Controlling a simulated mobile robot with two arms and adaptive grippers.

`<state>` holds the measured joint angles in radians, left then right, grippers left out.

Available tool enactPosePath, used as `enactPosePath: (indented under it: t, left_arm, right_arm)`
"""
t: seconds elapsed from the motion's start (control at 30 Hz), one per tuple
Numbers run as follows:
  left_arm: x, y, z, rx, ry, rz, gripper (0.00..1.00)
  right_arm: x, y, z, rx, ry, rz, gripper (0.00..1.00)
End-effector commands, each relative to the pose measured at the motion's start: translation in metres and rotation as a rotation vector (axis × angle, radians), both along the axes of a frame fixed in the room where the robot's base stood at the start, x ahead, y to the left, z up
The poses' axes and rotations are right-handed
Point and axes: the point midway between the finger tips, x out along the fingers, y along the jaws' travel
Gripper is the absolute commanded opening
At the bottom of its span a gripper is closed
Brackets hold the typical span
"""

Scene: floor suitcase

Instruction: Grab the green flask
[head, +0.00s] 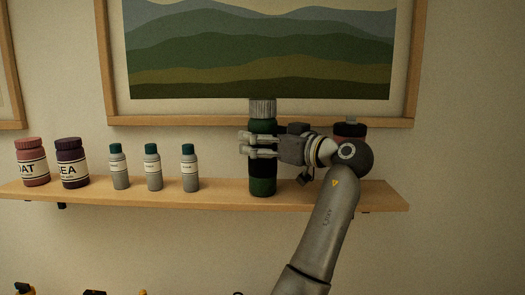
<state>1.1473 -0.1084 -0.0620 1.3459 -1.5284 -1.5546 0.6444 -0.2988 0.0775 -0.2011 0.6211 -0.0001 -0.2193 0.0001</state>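The green flask (263,186) stands upright on the wooden shelf, with a ribbed grey cap and a dark band around its body.
The shelf (225,197) also holds three small grey bottles (153,178) with green caps, a red jar (32,165) and a purple jar (71,165) at left. Another dark-capped container (349,129) is partly hidden behind my arm. A framed picture (160,121) hangs close above.

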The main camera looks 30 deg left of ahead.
Motion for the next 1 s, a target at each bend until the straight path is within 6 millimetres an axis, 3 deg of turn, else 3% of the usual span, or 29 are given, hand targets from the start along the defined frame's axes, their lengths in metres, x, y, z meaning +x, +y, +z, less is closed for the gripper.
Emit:
enactPosePath:
  t: [0.07,0.47,0.77,1.0]
  left_arm:
    - [0.000,0.000,0.000,0.000,0.000,0.000,0.73]
    - [0.000,0.000,0.000,0.000,0.000,0.001,0.22]
    - [0.000,0.000,0.002,0.003,-0.002,0.000,0.21]
    - [-0.001,-0.001,0.013,0.002,-0.005,0.000,0.21]
  right_arm:
    - [0.000,-0.001,0.000,-0.001,0.001,0.000,0.40]
    - [-0.002,-0.006,0.000,-0.007,0.004,-0.001,0.40]
    - [-0.002,-0.006,-0.001,-0.007,0.004,-0.001,0.40]
    - [-0.002,-0.003,-0.013,-0.004,0.004,0.000,0.40]
